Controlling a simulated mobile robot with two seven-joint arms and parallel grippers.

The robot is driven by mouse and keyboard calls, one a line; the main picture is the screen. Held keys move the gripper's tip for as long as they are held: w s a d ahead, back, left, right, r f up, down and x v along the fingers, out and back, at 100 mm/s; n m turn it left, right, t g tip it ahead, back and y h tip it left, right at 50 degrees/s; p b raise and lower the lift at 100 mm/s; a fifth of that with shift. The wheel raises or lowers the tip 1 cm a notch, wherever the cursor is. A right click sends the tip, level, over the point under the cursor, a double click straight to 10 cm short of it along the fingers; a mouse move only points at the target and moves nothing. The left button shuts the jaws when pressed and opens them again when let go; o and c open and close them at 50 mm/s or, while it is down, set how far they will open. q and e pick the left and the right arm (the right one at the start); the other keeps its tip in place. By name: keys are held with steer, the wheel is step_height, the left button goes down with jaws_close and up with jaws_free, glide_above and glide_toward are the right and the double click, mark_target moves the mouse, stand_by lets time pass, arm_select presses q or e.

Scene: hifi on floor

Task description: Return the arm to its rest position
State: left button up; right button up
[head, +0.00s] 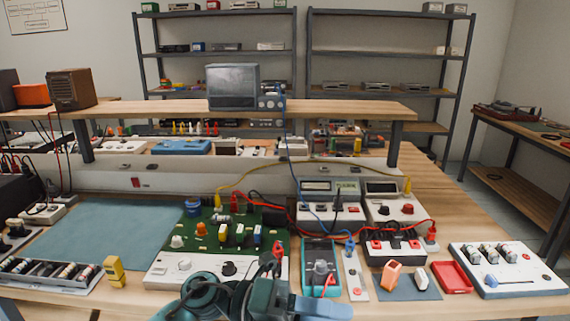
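Part of my dark teal arm (205,296) shows at the bottom centre, in front of the bench's near edge. It seems to come in from the left, so I take it as my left arm. Its end parts lie close before the white panel of the green circuit board (262,241) and the teal handheld meter (320,254). My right gripper is not visible.
The wooden bench is crowded. White meter units (331,213), an orange block (391,275), a red tray (452,277) and a white knob box (507,269) stand right. A yellow block (114,271) and a component tray (48,275) stand left. The blue mat (100,235) is mostly clear. Cables loop across the middle.

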arm_select(q)
steer(key=w+a+f+n+t+y+p, duration=0.1)
steer(key=w+a+f+n+t+y, duration=0.2)
steer(key=n+t, duration=0.55)
steer(key=a+f+n+t+y+p, duration=0.15)
steer(key=a+n+t, duration=0.4)
steer(key=n, duration=0.65)
steer(key=w+a+f+n+t+y, duration=0.2)
steer(key=a+f+n+t+y, duration=0.1)
steer(key=n+t, duration=0.6)
steer(key=s+a+f+n+g+y, duration=0.3)
steer(key=s+a+f+n+g, duration=0.1)
steer(key=f, duration=0.4)
steer(key=s+a+f+n+g+y+p, duration=0.1)
steer(key=s+a+f+n+g+y, duration=0.3)
steer(key=s+f, duration=0.4)
steer(key=shift+s+a+f+n, duration=0.35)
steer(key=shift+a+n, duration=0.2)
steer(key=shift+n, duration=0.6)
